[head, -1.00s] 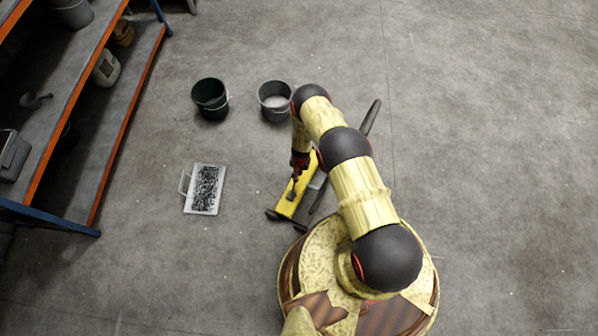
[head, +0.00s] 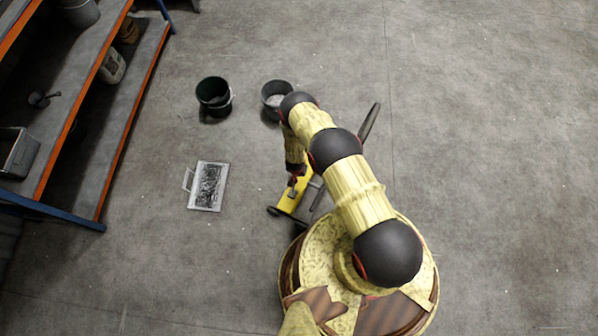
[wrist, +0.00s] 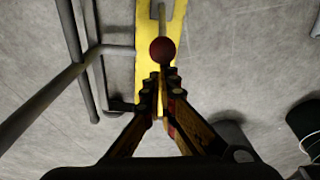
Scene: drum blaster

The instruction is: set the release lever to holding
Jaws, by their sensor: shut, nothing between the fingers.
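The drum blaster shows as a narrow yellow body (head: 290,203) with dark tubular framing, partly hidden under my arm in the head view. In the wrist view its yellow top (wrist: 146,45) runs up the picture. The release lever is a thin rod with a round dark-red knob (wrist: 162,50), pointing toward my gripper. My gripper (wrist: 161,80) is shut and empty, its fingertips just below the knob in the picture. I cannot tell whether they touch it. In the head view my gripper (head: 294,182) is over the yellow body, small and partly hidden by the arm.
Two dark buckets (head: 214,97) (head: 277,96) stand beyond the machine. A pale tray (head: 206,187) with dark contents lies to its left. Orange-edged shelving (head: 117,120) fills the left side. Grey tube framing (wrist: 62,78) crosses the wrist view's left. Floor to the right is clear.

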